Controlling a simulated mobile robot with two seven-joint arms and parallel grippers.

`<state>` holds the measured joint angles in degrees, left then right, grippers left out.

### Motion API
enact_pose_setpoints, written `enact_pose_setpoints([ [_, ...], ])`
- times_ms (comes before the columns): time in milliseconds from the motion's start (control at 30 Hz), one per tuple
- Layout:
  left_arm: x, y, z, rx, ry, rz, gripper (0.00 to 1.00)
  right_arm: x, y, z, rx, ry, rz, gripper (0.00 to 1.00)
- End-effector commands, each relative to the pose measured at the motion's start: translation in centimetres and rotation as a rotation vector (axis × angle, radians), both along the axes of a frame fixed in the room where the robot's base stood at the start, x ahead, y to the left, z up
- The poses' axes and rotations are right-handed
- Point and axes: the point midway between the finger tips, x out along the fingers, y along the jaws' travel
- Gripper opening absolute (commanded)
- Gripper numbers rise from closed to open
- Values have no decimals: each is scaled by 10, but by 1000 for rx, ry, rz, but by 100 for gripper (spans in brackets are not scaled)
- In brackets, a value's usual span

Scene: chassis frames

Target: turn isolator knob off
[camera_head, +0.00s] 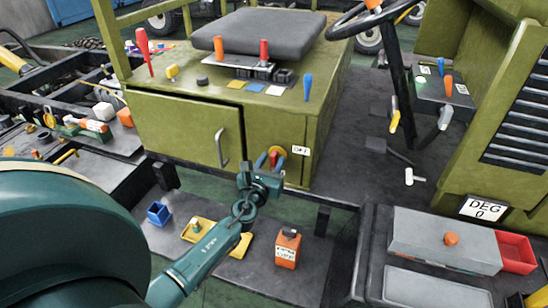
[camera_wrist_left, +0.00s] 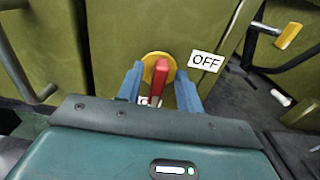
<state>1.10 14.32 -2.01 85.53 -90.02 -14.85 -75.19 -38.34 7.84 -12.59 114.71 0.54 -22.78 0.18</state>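The isolator knob is a red handle on a round yellow plate, mounted on the front of the green cabinet. In the left wrist view the red handle (camera_wrist_left: 160,76) stands near upright in the picture, with a white OFF label (camera_wrist_left: 206,62) to its right. In the head view the knob (camera_head: 274,157) is partly hidden by my left gripper (camera_head: 268,163). My left gripper's blue fingers (camera_wrist_left: 160,72) are open, one on each side of the handle, with gaps visible between them and the handle. A second white label below the handle is partly hidden. My right gripper is not in view.
The cabinet door handle (camera_head: 221,147) is left of the knob. Below are a dark bench with a blue bin (camera_head: 158,213), a yellow tray (camera_head: 197,230) and an orange box (camera_head: 287,250). The steering column (camera_head: 400,90) and open floor lie to the right.

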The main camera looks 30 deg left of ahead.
Motion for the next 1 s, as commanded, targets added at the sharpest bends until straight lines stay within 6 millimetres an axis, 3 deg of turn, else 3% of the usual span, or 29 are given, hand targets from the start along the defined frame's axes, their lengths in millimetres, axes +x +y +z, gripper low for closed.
enact_pose_setpoints([
  [200, 19, 4, -1, -1, 0, 0, 36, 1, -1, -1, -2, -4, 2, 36],
  [500, 21, 5, -1, -1, 1, -1, 36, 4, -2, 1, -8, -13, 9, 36],
  [1000, 20, 5, -1, -1, 1, 0, 0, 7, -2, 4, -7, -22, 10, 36],
])
